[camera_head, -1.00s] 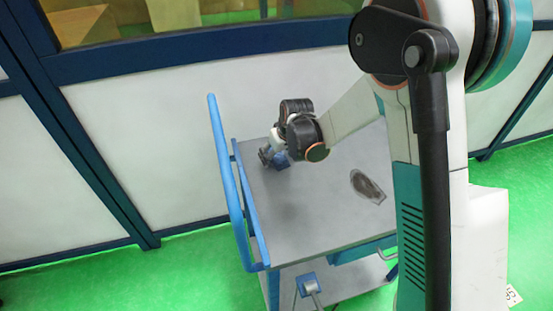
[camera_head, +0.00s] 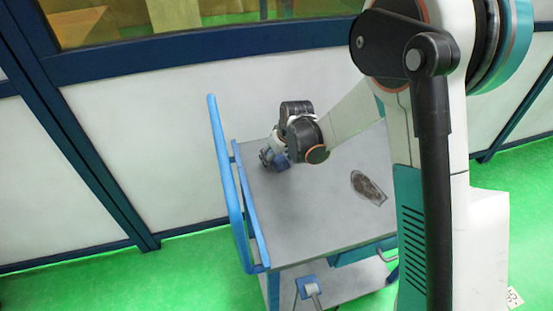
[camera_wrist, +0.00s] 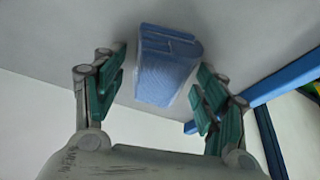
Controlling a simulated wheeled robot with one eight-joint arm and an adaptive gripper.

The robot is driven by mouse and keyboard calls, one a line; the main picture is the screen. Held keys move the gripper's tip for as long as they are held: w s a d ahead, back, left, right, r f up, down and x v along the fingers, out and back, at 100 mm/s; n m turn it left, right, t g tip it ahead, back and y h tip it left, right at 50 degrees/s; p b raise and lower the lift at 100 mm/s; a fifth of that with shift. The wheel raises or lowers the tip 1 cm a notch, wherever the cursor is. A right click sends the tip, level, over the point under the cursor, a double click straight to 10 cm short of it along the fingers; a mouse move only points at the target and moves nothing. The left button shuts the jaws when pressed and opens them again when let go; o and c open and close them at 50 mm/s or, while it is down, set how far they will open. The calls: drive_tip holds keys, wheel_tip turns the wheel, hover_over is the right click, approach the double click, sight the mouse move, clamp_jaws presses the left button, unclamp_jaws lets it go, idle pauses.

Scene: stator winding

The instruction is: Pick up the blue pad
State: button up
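The blue pad (camera_wrist: 167,70) is a blue block with a ridged face, on the grey top of the trolley. In the wrist view it lies between the two green-padded fingers of my gripper (camera_wrist: 160,84), with a visible gap on each side. My gripper is open and not closed on it. In the head view my gripper (camera_head: 268,157) is low over the far left corner of the trolley top, and the pad (camera_head: 282,163) shows as a small blue patch beside it, partly hidden by my wrist.
The trolley top (camera_head: 300,215) has a blue handle rail (camera_head: 229,180) along its left side, close to my gripper. A dark oval patch or object (camera_head: 368,187) lies to the right. A white wall panel (camera_head: 150,130) stands behind. The middle of the top is clear.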

sight(278, 156)
drive_tip(key=shift+s, duration=0.1)
drive_tip(key=c, duration=0.6)
drive_tip(key=shift+r, duration=0.2)
drive_tip(key=shift+r+p, duration=0.35)
drive_tip(key=shift+p, duration=0.1)
wheel_tip(278, 156, up, 19)
drive_tip(key=p, duration=0.5)
drive_tip(key=shift+r+p, duration=0.2)
drive_tip(key=shift+p, duration=0.15)
